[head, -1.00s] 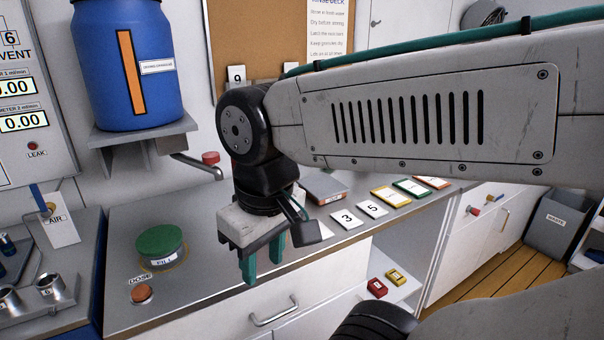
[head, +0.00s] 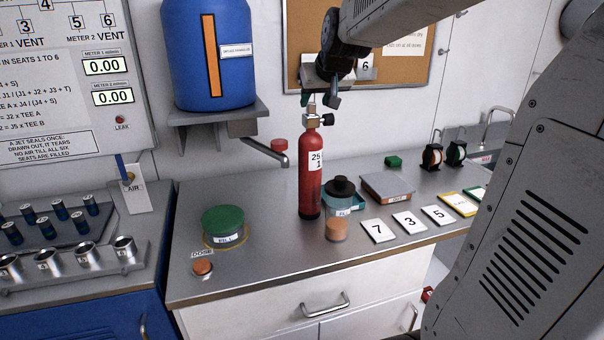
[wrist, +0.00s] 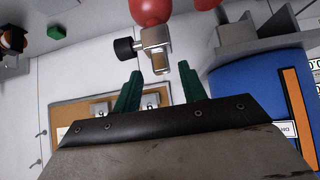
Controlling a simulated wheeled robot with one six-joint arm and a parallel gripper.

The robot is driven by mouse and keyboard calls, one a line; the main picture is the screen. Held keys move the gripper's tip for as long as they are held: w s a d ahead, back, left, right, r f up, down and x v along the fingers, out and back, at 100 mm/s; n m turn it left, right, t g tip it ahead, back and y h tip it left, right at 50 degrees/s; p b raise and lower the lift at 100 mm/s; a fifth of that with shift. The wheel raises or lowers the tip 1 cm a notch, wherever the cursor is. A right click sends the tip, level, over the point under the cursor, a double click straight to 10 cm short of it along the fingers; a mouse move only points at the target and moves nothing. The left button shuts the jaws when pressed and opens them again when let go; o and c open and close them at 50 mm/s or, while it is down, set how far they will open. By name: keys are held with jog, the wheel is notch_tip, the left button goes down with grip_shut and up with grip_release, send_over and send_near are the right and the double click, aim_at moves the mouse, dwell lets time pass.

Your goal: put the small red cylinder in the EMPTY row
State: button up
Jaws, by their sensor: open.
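The red cylinder (head: 311,178) stands upright on the steel counter, with a metal valve on top and a label reading 25 and 1. My gripper (head: 316,92) is just above the valve in the head view, partly hidden by my own wrist. I see no row marked EMPTY.
A jar with a black lid (head: 338,215) stands close right of the cylinder. Number cards (head: 379,230) lie along the front edge. A green-lidded pot (head: 223,224) and an orange button (head: 203,267) are at left. A blue drum (head: 209,60) with a tap hangs above.

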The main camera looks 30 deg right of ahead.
aim_at(313, 106)
jog(key=x, duration=0.5)
jog(key=shift+w+f, duration=0.1)
jog(key=shift+f, duration=0.15)
grip_shut()
jog(key=shift+r, duration=0.2)
